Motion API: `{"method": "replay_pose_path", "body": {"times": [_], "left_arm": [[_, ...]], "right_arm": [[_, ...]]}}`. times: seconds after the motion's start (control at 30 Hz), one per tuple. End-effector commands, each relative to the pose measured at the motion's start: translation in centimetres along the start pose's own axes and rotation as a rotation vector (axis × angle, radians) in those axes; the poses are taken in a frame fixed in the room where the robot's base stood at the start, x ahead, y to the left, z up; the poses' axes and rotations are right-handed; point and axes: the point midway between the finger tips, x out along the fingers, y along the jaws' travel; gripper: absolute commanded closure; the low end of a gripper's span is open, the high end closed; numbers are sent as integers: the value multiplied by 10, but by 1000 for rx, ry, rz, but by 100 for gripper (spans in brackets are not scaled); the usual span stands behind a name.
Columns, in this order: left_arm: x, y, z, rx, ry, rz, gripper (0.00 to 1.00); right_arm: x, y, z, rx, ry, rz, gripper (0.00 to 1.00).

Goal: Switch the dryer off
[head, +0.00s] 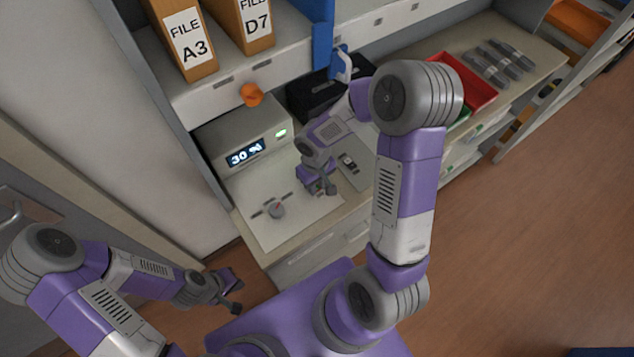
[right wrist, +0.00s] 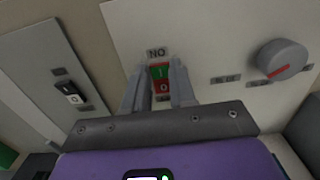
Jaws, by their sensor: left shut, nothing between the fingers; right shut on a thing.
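The dryer (head: 243,135) is a pale box with a lit display reading about "30" and a glowing green lamp (head: 281,132). Its white front panel (head: 262,190) carries a grey knob (head: 277,209); this knob (right wrist: 282,59) also shows in the right wrist view. A green-and-red rocker switch (right wrist: 160,76), marked I and O, sits on that panel with an "ON" label upside down above it. My right gripper (head: 322,190) has its fingers on both sides of this switch, shut on it (right wrist: 159,88). My left gripper (head: 237,291) is shut and empty, away from the dryer.
A separate grey panel with a black rocker switch (right wrist: 69,92) lies beside the dryer panel; that switch (head: 349,162) also shows in the head view.

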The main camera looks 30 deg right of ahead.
Motion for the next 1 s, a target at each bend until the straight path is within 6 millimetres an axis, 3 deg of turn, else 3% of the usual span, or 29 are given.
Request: {"method": "replay_pose_path", "body": {"times": [0.1,0.23,0.7,0.73,0.87,1.0], "left_arm": [[-18,7,1,0,0,0,100],[-27,10,1,0,1,0,100],[-31,11,1,0,0,0,100],[-31,11,1,0,0,0,100],[-31,12,1,0,0,0,100],[-30,11,1,0,0,0,100]], "right_arm": [[-6,0,-2,1,-77,1,100],[-5,0,-5,1,-159,1,100],[-4,0,-6,0,-220,0,100],[-4,0,-6,0,-220,0,71],[-4,0,-6,0,-220,-1,52],[-3,0,-6,0,-220,-1,49]]}}
